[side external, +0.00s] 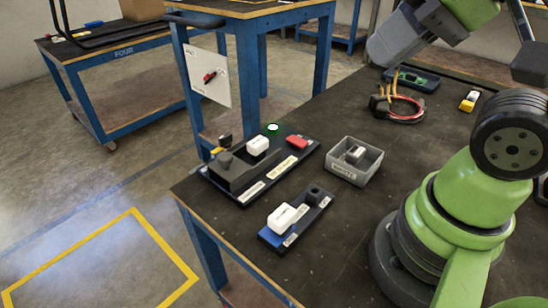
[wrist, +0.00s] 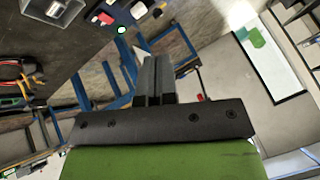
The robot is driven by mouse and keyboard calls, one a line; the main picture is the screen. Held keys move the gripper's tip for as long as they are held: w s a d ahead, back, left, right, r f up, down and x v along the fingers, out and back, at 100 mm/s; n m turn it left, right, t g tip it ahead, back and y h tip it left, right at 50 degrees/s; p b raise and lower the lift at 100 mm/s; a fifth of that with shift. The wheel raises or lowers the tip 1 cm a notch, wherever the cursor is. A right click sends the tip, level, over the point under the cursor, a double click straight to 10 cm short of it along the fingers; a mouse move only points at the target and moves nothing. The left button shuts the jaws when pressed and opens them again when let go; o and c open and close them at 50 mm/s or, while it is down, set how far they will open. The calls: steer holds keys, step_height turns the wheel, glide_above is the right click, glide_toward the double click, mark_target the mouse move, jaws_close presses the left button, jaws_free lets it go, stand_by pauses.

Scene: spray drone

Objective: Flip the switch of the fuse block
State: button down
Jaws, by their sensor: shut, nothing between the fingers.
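A black board (side external: 207,176) lies near the table's far left corner. It carries a dark grey block (side external: 231,172) with a knob, a white block (side external: 257,145) and a red block (side external: 297,142). A smaller board (side external: 273,238) in front holds another white block (side external: 287,216) and a black round socket (side external: 314,192). The labels are too small to read, so I cannot tell which part is the fuse block or how its switch stands. My gripper (wrist: 153,62) is shut and empty in the wrist view, apart from the boards. Its fingertips are not clear in the side view.
A grey bin (side external: 372,172) with a small white part stands right of the boards. Coiled red and black cables (side external: 397,108) and a yellow-white part (side external: 469,101) lie farther back. A white panel with a red knob (side external: 209,77) hangs on a blue cart. A green-white dot (side external: 272,127) glows.

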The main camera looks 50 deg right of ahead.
steer(key=m+g+h, duration=0.2)
steer(key=m+g, duration=0.5)
steer(key=m, duration=0.7)
glide_above(303, 142)
step_height(303, 142, down, 14)
steer(key=shift+f, duration=0.1)
step_height(303, 142, down, 14)
steer(key=shift+r, duration=0.1)
